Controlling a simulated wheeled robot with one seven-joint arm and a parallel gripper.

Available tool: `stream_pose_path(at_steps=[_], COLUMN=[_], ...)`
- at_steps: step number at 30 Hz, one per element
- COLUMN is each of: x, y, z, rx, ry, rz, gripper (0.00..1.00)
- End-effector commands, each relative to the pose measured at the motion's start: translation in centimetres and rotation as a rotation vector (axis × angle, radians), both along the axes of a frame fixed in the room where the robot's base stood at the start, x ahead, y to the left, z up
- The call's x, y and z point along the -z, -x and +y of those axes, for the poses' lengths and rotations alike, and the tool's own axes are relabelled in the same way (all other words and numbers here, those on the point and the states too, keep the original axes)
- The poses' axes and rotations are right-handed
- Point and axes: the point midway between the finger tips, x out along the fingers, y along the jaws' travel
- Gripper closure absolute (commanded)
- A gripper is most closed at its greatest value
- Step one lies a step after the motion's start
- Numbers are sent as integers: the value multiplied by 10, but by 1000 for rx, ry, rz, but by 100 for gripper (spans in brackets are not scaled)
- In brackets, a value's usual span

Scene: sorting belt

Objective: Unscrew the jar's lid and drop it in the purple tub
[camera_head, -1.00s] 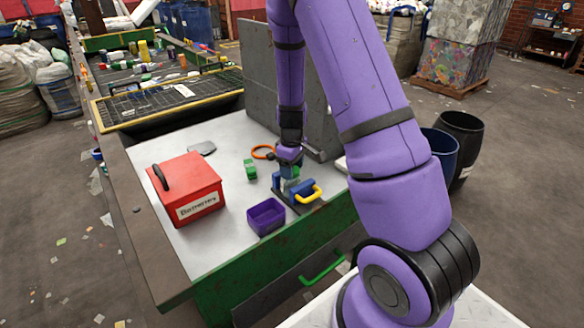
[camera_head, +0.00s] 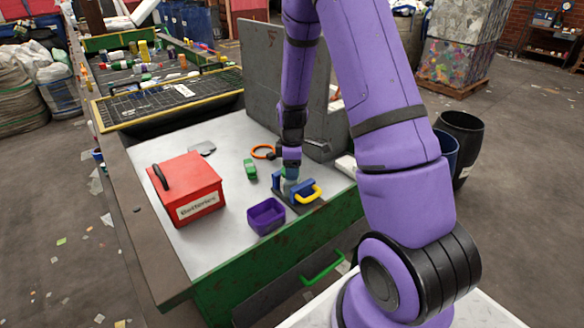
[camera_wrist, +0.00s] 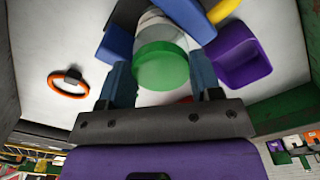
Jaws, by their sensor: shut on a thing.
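The jar (camera_wrist: 160,27) is clear, with a green lid (camera_wrist: 161,66) that shows at its end in the wrist view. My gripper (camera_wrist: 161,74) has its two fingers on either side of the lid and is shut on it. The jar sits between the blue jaws of a vise (camera_wrist: 116,46) with a yellow handle (camera_head: 309,194). The lid appears to be on the jar; I cannot tell how tightly. In the head view my gripper (camera_head: 290,181) is over the vise and hides most of the jar. The purple tub (camera_head: 266,217) stands empty just left of the vise, and also shows in the wrist view (camera_wrist: 238,56).
A red battery box (camera_head: 188,184) stands at the table's left. A green object (camera_head: 250,169) and an orange ring (camera_head: 262,151) lie behind the vise. A grey upright panel (camera_head: 285,75) rises at the back. Bare tabletop (camera_head: 225,237) lies left of the tub.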

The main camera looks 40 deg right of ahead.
Motion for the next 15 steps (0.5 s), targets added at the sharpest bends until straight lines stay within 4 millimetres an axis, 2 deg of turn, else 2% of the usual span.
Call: stream_pose_path(at_steps=[8, 15], x=[2, 2], y=[2, 3], z=[1, 0], rx=[-17, -336], ry=[-3, -4], rz=[8, 7], gripper=[63, 63])
